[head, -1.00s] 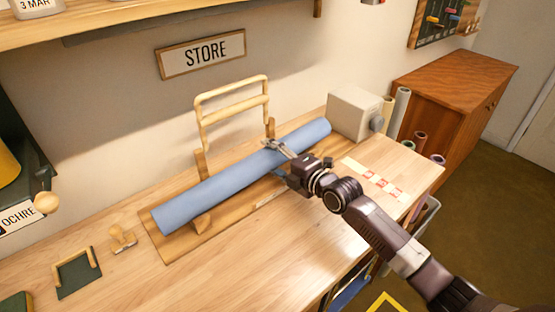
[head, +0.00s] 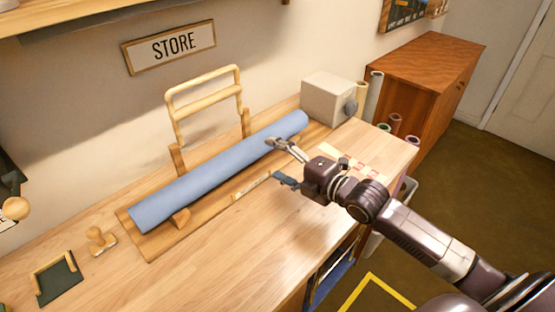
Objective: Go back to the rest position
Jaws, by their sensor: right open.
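My right gripper (head: 281,161) is open and empty. Its two fingers are spread just in front of the blue roll (head: 215,172), near the roll's right half. One fingertip overlaps the roll's front edge in the picture; I cannot tell whether it touches. The roll lies slantwise in a wooden cradle (head: 150,247) on the table (head: 205,268). A wooden frame with a crossbar (head: 205,93) stands raised behind the roll. My right arm comes in from the lower right. My left gripper is not in view.
A grey box with a knob (head: 328,98) stands past the roll's right end. A wooden stamp (head: 101,240) and a dark plate with a handle (head: 58,278) are at the left. A wooden cabinet (head: 425,65) stands beyond the table. The front middle of the table is clear.

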